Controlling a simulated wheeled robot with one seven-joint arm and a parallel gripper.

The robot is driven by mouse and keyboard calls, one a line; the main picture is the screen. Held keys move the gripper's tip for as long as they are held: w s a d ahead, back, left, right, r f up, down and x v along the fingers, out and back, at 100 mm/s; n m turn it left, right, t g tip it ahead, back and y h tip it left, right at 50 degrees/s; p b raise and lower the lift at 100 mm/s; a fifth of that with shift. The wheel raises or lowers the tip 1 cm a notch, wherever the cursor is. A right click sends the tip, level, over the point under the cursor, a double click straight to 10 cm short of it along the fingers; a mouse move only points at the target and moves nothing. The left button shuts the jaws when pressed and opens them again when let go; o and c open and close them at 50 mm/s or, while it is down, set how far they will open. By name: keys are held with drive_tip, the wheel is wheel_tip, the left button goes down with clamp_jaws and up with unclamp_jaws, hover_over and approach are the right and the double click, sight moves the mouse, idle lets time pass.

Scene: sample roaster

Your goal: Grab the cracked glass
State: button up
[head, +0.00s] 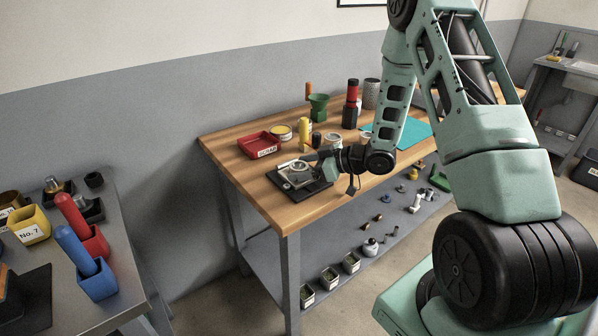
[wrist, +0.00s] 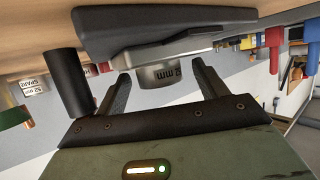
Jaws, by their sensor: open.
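My gripper (head: 300,180) is low over the front left of the wooden bench, at a black pad (head: 320,188) bearing a grey metal fixture. In the wrist view the scene appears upside down. That cylinder joins the grey metal fixture (wrist: 190,45) on the dark base (wrist: 110,25). I cannot make out a crack or a glass pane. A pale round rim (head: 292,165) shows by my gripper in the head view, partly hidden.
A teal mat (head: 412,130) lies to the right. The wooden bench's front left corner (head: 285,222) is clear.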

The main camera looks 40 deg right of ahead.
drive_tip(key=c, duration=1.1)
